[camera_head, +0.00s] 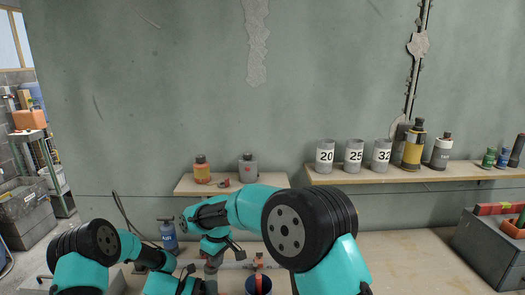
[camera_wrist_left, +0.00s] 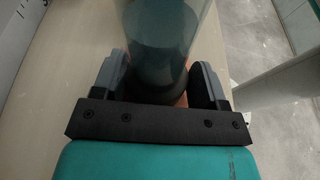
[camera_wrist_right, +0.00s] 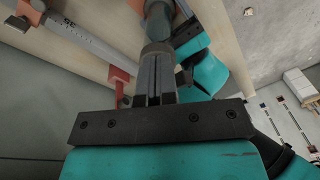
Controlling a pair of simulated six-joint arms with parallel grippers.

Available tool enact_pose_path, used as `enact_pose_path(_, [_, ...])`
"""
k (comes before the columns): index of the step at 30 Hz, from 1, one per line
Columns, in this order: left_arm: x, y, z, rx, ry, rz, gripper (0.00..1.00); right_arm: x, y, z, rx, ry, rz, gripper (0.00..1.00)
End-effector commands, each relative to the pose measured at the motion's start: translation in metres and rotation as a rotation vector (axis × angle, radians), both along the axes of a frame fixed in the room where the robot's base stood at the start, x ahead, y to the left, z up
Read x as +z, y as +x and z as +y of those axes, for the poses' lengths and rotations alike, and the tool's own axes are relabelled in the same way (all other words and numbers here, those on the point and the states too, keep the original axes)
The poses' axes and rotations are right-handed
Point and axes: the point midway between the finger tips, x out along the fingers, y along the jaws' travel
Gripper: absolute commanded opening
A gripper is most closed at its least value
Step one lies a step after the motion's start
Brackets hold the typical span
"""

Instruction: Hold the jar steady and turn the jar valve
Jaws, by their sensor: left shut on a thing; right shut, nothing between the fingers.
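The jar (camera_wrist_left: 160,40) is a translucent blue-grey cylinder with dark contents in the left wrist view. My left gripper (camera_wrist_left: 160,75) is shut around it, one finger on each side. In the head view my right gripper (camera_head: 212,245) is over the jar (camera_head: 211,268), partly hidden by my arm. I cannot make out the valve clearly.
A blue canister (camera_head: 169,237) stands left of the jar on the bench. A dark blue cup (camera_head: 258,284) with red-handled things is to the right. A metal bar clamp (camera_wrist_right: 88,42) lies beside the jar. Shelves with bottles and numbered cups (camera_head: 353,151) line the wall.

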Motion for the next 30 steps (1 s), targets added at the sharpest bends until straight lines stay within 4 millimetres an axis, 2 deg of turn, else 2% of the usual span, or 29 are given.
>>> enact_pose_path(1, [-0.0012,-0.0035,-0.0025,-0.009,-0.004,0.007,0.53,-0.0145,-0.0040,-0.0022,0.000,-0.014,0.023,0.00])
enact_pose_path(30, [-0.0015,-0.0035,-0.0016,-0.007,-0.003,0.007,0.55,-0.0161,0.0037,-0.0070,0.000,-0.015,0.025,0.00])
